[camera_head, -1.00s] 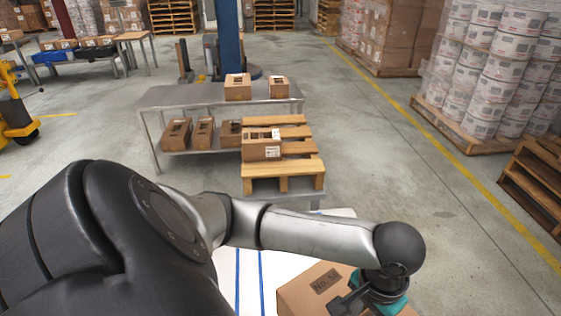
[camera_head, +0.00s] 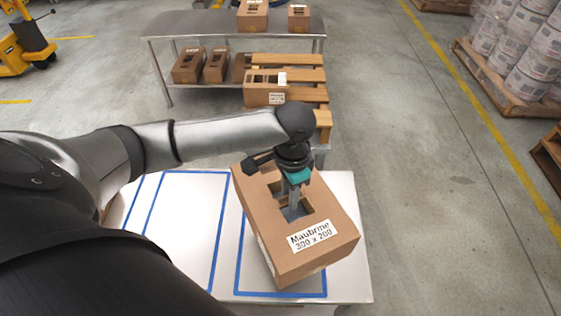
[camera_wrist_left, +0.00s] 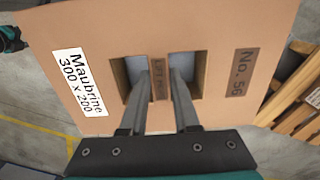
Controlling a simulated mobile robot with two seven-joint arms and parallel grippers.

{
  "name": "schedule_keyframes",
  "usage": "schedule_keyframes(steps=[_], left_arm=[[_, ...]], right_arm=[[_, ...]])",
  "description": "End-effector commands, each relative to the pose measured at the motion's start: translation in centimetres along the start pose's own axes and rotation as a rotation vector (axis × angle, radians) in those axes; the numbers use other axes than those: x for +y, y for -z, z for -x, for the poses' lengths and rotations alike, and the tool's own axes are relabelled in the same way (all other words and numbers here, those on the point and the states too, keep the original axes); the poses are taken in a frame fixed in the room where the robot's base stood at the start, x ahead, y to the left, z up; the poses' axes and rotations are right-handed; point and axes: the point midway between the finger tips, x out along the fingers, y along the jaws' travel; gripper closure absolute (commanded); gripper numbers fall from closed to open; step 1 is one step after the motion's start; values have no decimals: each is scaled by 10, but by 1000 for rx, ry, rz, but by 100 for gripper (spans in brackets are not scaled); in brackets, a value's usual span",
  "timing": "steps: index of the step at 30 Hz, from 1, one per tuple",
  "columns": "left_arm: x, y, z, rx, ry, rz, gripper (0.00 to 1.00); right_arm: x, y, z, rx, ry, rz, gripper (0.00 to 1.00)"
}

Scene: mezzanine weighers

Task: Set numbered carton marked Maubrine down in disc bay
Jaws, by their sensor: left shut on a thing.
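The Maubrine carton (camera_head: 326,252) is a brown box with a white label reading "Maubrine 300 x 200" and two hand holes on top. In the left wrist view the same carton (camera_wrist_left: 215,40) also bears "No. 56". My left gripper (camera_head: 294,204) is shut on the strip between the holes, with one finger in each hole (camera_wrist_left: 158,75). The carton is turned askew over the right-hand blue-outlined bay (camera_head: 252,284) of the white table; I cannot tell whether it touches. No disc mark shows; the carton covers much of that bay. A black and teal part, possibly my right gripper (camera_wrist_left: 10,40), is cut off.
Another blue-outlined bay (camera_head: 187,225) on the table's left is bare where visible. Beyond stands a wooden pallet (camera_head: 300,61) with a carton (camera_head: 262,94), and a grey bench (camera_head: 195,24) with several cartons. Clear floor (camera_head: 420,190) lies right of the table.

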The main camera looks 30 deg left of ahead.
Motion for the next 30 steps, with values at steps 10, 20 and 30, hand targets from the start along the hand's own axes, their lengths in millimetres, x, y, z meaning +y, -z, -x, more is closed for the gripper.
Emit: schedule_keyframes(steps=[10, 20, 30], left_arm=[[-52, 11, 8, 11, 10, -374, 100], [-63, 13, 5, 16, 14, -465, 100], [-63, 13, -12, 15, 15, -465, 100]], right_arm=[[-4, -16, 22, -27, 6, 0, 35], [-3, -10, 20, -19, 5, 0, 35], [-3, -10, -5, -14, 4, -1, 35]])
